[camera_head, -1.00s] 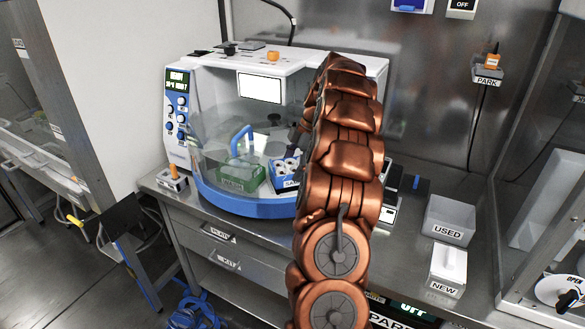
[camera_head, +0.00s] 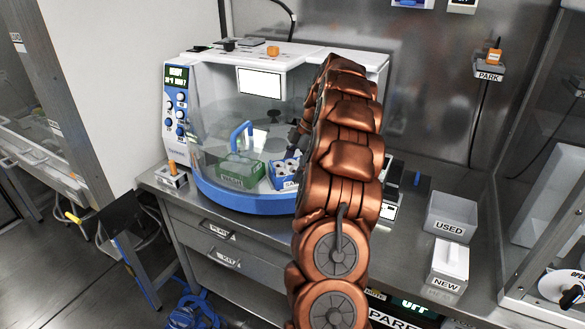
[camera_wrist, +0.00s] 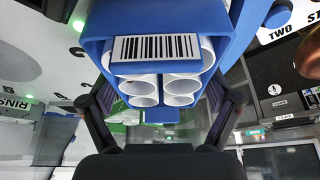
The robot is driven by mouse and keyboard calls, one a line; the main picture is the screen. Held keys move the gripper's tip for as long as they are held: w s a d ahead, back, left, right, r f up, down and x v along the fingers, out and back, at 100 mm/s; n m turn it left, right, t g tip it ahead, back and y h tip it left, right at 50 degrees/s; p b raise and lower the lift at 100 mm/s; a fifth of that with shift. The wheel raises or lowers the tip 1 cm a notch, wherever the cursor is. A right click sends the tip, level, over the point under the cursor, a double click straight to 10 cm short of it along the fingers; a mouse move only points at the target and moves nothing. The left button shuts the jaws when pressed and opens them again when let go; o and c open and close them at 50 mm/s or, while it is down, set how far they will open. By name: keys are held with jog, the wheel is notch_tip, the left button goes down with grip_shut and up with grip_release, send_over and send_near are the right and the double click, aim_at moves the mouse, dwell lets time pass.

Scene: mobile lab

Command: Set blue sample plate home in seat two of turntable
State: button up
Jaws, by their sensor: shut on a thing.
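The blue sample plate (camera_wrist: 185,117) fills the top middle of the wrist view, with a barcode label and several white round wells or tubes. My gripper (camera_wrist: 160,85) has a dark finger on each side of it and is shut on it. In the head view the blue plate (camera_head: 280,179) is behind the machine's clear front, right of the green WASH block (camera_head: 240,170), its right side hidden by my arm. The turntable is mostly hidden. A TWO label (camera_wrist: 283,31) shows at the wrist view's right. I cannot tell whether the plate touches a seat.
The white machine (camera_head: 215,62) has a blue front rim (camera_head: 240,206) and a blue handle (camera_head: 242,133). USED (camera_head: 452,214) and NEW (camera_head: 450,265) boxes stand on the bench at right. A small orange-knobbed block (camera_head: 172,178) stands at left.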

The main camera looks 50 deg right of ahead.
jog(key=shift+f, duration=0.2)
jog(key=o, duration=1.1)
jog(key=shift+c, duration=0.2)
jog(key=shift+r, duration=0.15)
jog(key=shift+v, duration=3.65)
